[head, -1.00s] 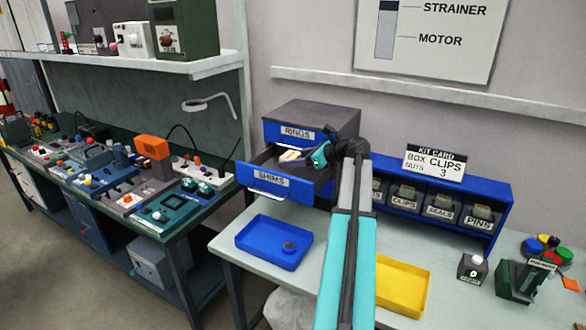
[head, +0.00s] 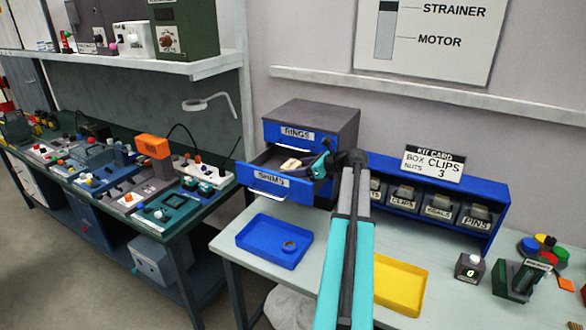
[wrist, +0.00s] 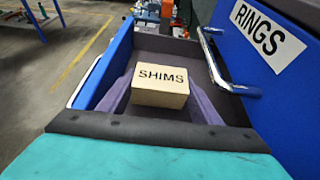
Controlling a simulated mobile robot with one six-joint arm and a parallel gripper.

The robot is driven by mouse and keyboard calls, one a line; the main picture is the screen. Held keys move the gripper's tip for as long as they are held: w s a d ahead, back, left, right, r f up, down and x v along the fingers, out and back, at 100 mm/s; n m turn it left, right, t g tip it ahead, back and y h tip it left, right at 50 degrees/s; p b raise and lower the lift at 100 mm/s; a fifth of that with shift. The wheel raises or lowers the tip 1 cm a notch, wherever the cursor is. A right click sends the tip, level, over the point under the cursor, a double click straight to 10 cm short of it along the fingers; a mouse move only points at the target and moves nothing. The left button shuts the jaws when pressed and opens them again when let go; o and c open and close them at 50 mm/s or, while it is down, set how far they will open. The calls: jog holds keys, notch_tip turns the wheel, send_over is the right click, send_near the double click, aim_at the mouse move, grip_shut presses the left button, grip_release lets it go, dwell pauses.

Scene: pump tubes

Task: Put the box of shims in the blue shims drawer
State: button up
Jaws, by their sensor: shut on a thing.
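The box of shims is a small cream box (head: 290,164) lettered SHIMS, and it fills the middle of the wrist view (wrist: 160,92). My gripper (head: 301,164) is shut on it, with a dark finger along each side in the wrist view. The blue shims drawer (head: 279,188) is pulled out, below the closed RINGS drawer (head: 292,132). The box is over or within the open drawer. Whether it touches the drawer floor cannot be told.
The RINGS drawer's metal handle (wrist: 216,70) is close to the right of the box in the wrist view. A blue tray (head: 262,252) holding a ring lies on the bench below. A yellow tray (head: 402,284) and a rack of labelled bins (head: 450,200) are to the right.

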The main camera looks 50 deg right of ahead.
jog(key=shift+f, duration=0.6)
jog(key=o, duration=1.2)
jog(key=shift+r, duration=0.15)
jog(key=shift+r, duration=0.55)
jog(key=b+v, duration=0.3)
jog(key=v, duration=0.9)
